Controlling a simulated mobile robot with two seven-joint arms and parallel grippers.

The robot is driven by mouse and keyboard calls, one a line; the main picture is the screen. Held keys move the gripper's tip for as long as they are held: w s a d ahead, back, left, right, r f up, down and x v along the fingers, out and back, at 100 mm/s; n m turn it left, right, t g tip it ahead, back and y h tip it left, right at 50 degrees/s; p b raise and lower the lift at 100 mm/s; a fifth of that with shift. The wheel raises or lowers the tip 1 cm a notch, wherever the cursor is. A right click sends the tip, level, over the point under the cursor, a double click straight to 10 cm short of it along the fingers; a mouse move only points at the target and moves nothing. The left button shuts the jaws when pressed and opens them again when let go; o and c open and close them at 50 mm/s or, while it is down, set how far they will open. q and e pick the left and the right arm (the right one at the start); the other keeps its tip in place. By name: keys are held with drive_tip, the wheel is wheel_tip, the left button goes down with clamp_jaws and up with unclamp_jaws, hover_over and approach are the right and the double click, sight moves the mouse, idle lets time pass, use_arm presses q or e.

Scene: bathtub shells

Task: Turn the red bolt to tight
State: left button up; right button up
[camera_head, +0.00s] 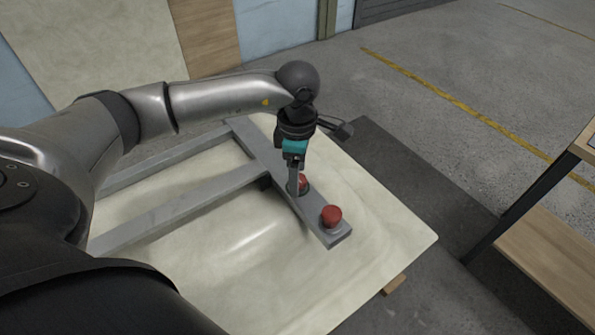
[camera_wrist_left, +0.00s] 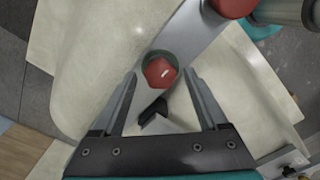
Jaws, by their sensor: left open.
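Two red bolts stand on the grey metal bar frame. The nearer bolt (camera_head: 331,216) sits close to the bar's end, and the other bolt (camera_head: 303,182) is just behind it, partly hidden by my left gripper (camera_head: 294,190). My left gripper points down at this second bolt. In the left wrist view, one red bolt (camera_wrist_left: 159,71), in a dark green ring, lies between the tips of the open left gripper (camera_wrist_left: 160,76), with a gap on each side. Another red top (camera_wrist_left: 232,6) is cut off at the upper edge. My right gripper cannot be made out.
The grey frame (camera_head: 185,203) lies across a large cream bathtub shell (camera_head: 390,240). A wooden shelf unit (camera_head: 550,255) with dark legs stands at the right. A dark mat (camera_head: 410,165) and open concrete floor lie beyond the shell.

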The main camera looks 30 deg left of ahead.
use_arm(q)
wheel_tip(320, 180, up, 15)
drive_tip(key=p, duration=0.2)
drive_tip(key=shift+r, duration=0.15)
idle(0.7)
